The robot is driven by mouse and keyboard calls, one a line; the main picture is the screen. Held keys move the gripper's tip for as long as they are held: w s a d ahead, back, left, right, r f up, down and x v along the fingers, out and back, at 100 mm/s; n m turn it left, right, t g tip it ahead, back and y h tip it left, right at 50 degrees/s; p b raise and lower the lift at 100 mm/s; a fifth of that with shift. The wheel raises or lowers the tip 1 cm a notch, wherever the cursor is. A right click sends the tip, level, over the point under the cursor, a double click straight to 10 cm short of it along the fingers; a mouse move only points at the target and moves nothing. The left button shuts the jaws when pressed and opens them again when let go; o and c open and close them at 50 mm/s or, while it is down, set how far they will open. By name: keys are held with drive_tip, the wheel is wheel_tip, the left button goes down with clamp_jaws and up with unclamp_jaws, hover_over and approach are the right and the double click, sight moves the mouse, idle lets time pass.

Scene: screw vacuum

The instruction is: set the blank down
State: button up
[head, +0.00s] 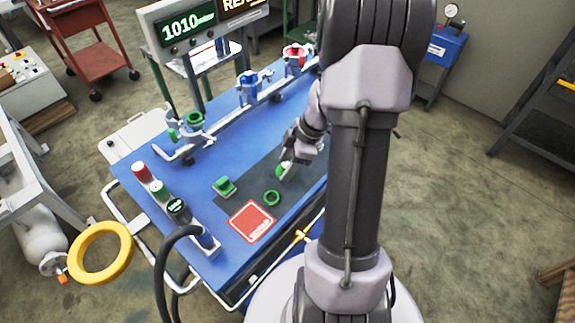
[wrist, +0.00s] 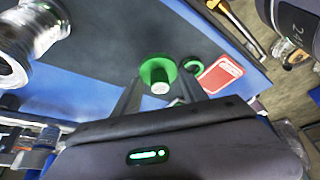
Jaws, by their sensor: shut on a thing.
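The blank is a green disc with a pale round stub; in the wrist view the blank (wrist: 157,71) sits between my fingertips, and in the head view the blank (head: 282,169) shows at the end of my arm. My gripper (head: 286,172) is shut on it, over the dark grey mat (head: 237,204) on the blue table. I cannot tell whether the blank touches the mat. A green ring (head: 272,198) lies on the mat close by, in front of my gripper. It also shows in the wrist view (wrist: 188,67).
A red square card (head: 252,222) lies near the front edge. A green block-like part (head: 224,187) stands left of the ring. A metal pipe run with green, blue and red fittings (head: 247,87) spans the table's back. A button strip (head: 175,203) lines the left edge.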

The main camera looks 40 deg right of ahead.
sight(285, 167)
drive_tip(key=shift+w+d+f, duration=0.1)
drive_tip(key=shift+w+d, duration=0.2)
drive_tip(key=shift+w, duration=0.2)
drive_tip(key=shift+w+d, duration=0.25)
drive_tip(key=shift+w, duration=0.2)
wheel_tip(285, 167, down, 4)
drive_tip(key=shift+w+r+b, duration=0.1)
drive_tip(key=shift+r+b, duration=0.05)
drive_tip(key=shift+b, duration=0.85)
drive_tip(key=shift+r, duration=0.1)
drive_tip(key=o, duration=1.4)
